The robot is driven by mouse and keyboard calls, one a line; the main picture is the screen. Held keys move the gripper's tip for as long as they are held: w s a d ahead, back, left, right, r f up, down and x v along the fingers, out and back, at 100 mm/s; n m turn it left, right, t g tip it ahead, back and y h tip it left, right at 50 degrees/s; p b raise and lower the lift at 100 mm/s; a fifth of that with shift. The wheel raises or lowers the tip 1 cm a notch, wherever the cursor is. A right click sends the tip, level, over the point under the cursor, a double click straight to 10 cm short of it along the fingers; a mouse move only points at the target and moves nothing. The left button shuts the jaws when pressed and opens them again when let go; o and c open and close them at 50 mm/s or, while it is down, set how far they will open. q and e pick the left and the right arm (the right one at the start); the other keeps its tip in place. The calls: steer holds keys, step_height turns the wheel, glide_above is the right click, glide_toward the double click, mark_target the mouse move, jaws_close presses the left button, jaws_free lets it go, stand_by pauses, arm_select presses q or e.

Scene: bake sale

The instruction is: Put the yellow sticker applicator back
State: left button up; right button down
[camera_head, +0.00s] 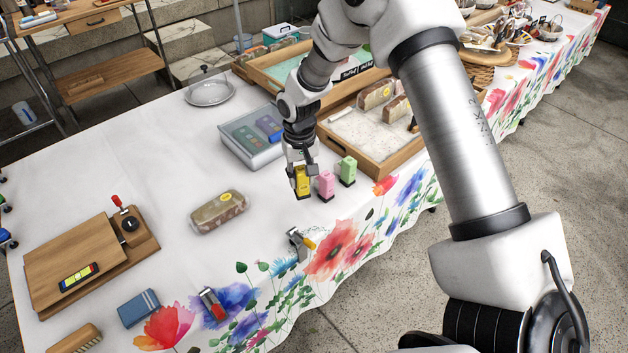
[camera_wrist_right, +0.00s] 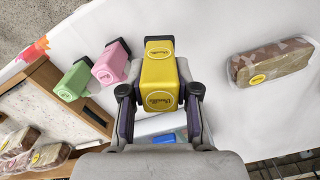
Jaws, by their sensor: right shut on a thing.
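My right gripper (camera_head: 302,168) is shut on the yellow sticker applicator (camera_head: 303,183), which is upright over the white tablecloth. In the right wrist view the yellow applicator (camera_wrist_right: 159,82) sits between the two fingers (camera_wrist_right: 160,98). I cannot tell whether its base touches the cloth. A pink applicator (camera_head: 326,184) stands just to its right, and a green applicator (camera_head: 348,170) stands beyond the pink one. Both also show in the wrist view, pink (camera_wrist_right: 110,65) and green (camera_wrist_right: 74,82), apart from the yellow one. My left gripper is not in view.
A wrapped loaf (camera_head: 218,212) lies to the left on the cloth. A clear-lidded box (camera_head: 246,140) and wooden trays (camera_head: 392,161) stand behind. A wooden board (camera_head: 75,262) is at far left.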

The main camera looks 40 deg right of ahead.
mark_target(301, 168)
step_height(301, 168, down, 7)
steer(key=shift+s+f, duration=0.1)
steer(key=shift+w+f, duration=0.25)
steer(key=shift+f, duration=0.05)
steer(key=shift+s, duration=0.1)
steer(key=c, duration=0.9)
jaws_free()
steer(key=shift+o, duration=0.3)
step_height(301, 168, up, 12)
steer(key=shift+r+b, duration=0.15)
steer(key=shift+b, duration=0.15)
